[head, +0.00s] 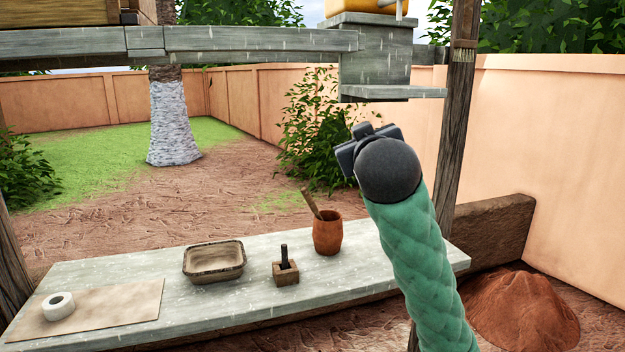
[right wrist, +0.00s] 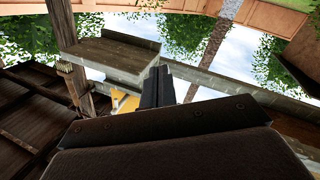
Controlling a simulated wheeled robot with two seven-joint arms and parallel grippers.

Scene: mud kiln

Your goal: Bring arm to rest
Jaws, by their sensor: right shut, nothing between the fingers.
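My right arm comes up from the lower right in the head view, in a green quilted sleeve with a dark rounded wrist. My right gripper (head: 363,131) is raised above the table's right end, beside the wooden post. In the right wrist view its fingers (right wrist: 157,86) are together with nothing between them. Part of the gripper is hidden behind the wrist in the head view. My left gripper is in neither view.
A grey table (head: 215,300) holds a tape roll (head: 58,306), a board (head: 110,308), a tray (head: 214,262), a small block holder (head: 286,272) and a clay cup (head: 327,236). A post (head: 458,120) and a grey ledge (head: 392,92) are close to the gripper.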

